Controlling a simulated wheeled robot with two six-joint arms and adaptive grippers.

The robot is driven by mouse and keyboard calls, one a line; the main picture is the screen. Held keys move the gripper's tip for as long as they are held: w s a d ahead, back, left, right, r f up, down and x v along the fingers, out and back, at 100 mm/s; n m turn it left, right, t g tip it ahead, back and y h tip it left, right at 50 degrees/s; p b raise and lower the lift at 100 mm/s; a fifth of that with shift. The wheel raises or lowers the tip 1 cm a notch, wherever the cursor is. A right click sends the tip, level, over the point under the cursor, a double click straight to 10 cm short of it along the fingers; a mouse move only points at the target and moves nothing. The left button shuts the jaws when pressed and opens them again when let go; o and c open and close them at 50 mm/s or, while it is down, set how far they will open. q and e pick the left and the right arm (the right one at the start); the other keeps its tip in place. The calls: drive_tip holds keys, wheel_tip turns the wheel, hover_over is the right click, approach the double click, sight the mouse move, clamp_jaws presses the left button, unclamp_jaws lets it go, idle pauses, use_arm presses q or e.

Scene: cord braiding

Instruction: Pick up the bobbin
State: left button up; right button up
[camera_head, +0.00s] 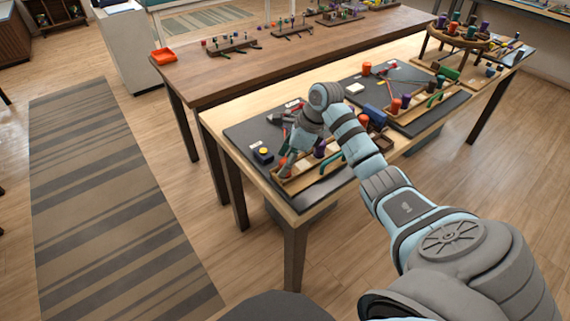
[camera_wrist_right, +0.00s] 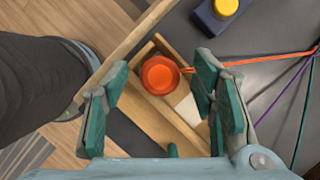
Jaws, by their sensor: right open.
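An orange-red bobbin (camera_wrist_right: 160,75) stands in a wooden tray (camera_wrist_right: 148,108) in the right wrist view. An orange cord (camera_wrist_right: 265,60) runs to its right, partly behind a finger. My right gripper (camera_wrist_right: 162,80) is open, its green-padded fingers to the left and right of the bobbin, with visible gaps between. In the head view my right gripper (camera_head: 288,160) reaches down at the near-left end of the tray (camera_head: 322,178) and mostly hides this bobbin. A purple bobbin (camera_head: 320,149) stands farther along the tray. My left gripper is not in view.
A dark blue box with a yellow button (camera_head: 263,155) sits left of the tray on the dark mat (camera_head: 243,133). Purple (camera_wrist_right: 277,95) and green cords lie on the mat. A second tray with bobbins (camera_head: 400,110) stands to the right. The table's front edge is close.

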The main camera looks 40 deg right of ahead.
drive_tip(key=shift+w+a+f, duration=0.15)
drive_tip(key=shift+w+f, duration=0.05)
drive_tip(key=shift+f, duration=0.2)
clamp_jaws()
drive_tip(key=shift+r, duration=0.1)
